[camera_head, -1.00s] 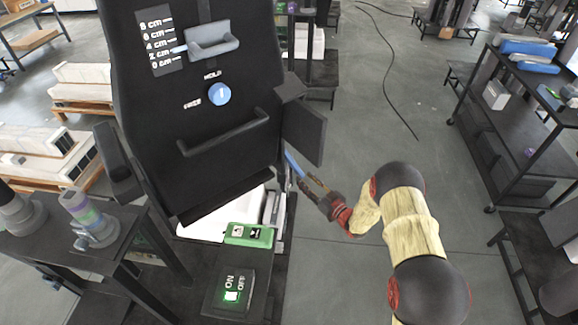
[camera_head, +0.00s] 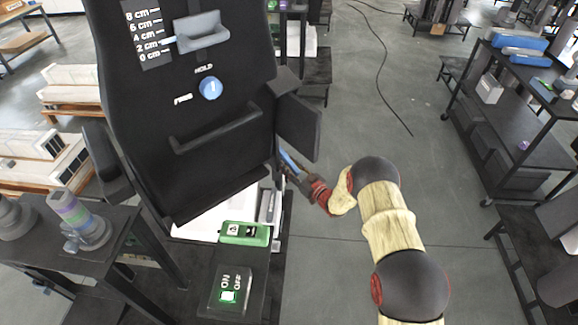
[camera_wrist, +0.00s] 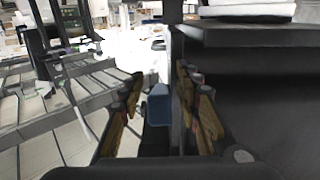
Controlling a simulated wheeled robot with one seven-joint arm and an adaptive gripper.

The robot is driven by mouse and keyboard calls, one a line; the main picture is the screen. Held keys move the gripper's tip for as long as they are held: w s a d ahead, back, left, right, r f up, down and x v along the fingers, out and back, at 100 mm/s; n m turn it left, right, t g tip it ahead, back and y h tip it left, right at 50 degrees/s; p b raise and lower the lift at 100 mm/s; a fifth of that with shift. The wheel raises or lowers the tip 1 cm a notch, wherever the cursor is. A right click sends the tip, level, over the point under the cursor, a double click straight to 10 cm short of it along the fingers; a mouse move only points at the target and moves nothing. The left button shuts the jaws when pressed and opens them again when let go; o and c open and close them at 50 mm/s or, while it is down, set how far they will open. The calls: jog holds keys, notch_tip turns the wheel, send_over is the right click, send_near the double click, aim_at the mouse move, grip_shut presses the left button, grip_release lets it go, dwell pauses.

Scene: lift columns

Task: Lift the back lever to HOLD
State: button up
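A black upright panel (camera_head: 190,150) carries a blue round dial (camera_head: 210,88) between the words HOLD, above it, and FREE, to its left. A grey tray-like slider (camera_head: 203,32) sits beside a cm scale, its pointer between 2 and 4 cm. My gripper (camera_head: 290,165) is low at the panel's right side, below a black side flap. In the wrist view its fingers (camera_wrist: 158,104) are apart. A blue block-like piece (camera_wrist: 158,108), possibly the back lever's handle, shows between or beyond them. Contact cannot be told, and the lever's mount is hidden.
A green switch box (camera_head: 244,233) and a box with a lit green ON button (camera_head: 228,296) stand below the panel. A black side flap (camera_head: 298,128) juts out above my gripper. A dark slab (camera_wrist: 260,36) fills the wrist view's right side. Open floor (camera_head: 370,130) lies right.

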jog(key=shift+c, duration=1.1)
grip_shut()
